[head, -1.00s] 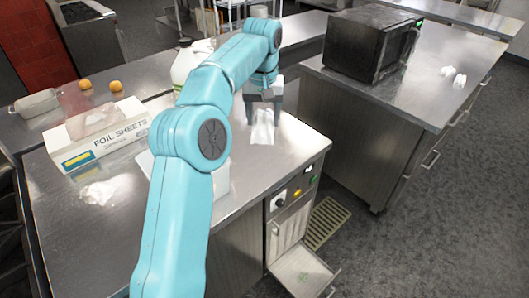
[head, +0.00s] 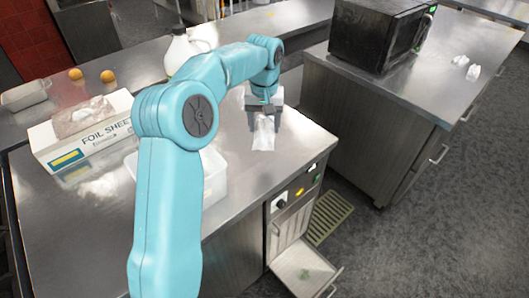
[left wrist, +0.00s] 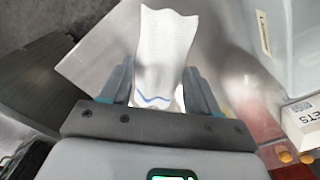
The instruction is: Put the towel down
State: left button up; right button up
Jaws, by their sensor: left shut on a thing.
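The white towel (head: 264,134) hangs from my left gripper (head: 265,112) over the right part of the steel counter (head: 262,172). In the left wrist view the towel (left wrist: 164,42) sticks out from between the two fingers of my left gripper (left wrist: 163,88) and has a thin blue line near the grip. The gripper is shut on it. I cannot tell whether the towel's lower end touches the counter. My right gripper is not in view.
A foil sheets box (head: 85,140) is at the left, and a white jug (head: 183,52) at the back. A dark microwave (head: 380,35) sits on another counter. Bare steel lies around the towel.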

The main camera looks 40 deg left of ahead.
pick_arm(q)
jog(key=f, duration=0.2)
jog(key=w+f, duration=0.1)
jog(key=f, duration=0.4)
jog(key=shift+w+a+f, duration=0.2)
jog(key=shift+a, duration=0.2)
jog(key=shift+s+d+f+p, duration=0.3)
jog(key=shift+s, duration=0.2)
jog(key=f, duration=0.3)
jog(key=w+f, duration=0.1)
jog(key=shift+a+f, duration=0.25)
jog(key=shift+s+d+r, duration=0.2)
jog(key=shift+s+r, duration=0.15)
jog(key=shift+s, duration=0.1)
jog(key=shift+a+f, duration=0.1)
jog(key=shift+f, duration=0.05)
jog(key=o, duration=1)
jog(key=shift+w+a+f, duration=0.1)
jog(key=shift+w+f, duration=0.15)
jog(key=shift+w, duration=0.1)
jog(key=shift+s+r, duration=0.3)
jog(key=shift+r, duration=0.15)
jog(key=r, duration=1.1)
jog(key=shift+w+r, duration=0.15)
jog(key=shift+w, duration=0.05)
jog(key=shift+s+r, duration=0.2)
jog(key=shift+r, duration=0.05)
jog(key=shift+w+f, duration=0.15)
jog(key=shift+w, duration=0.05)
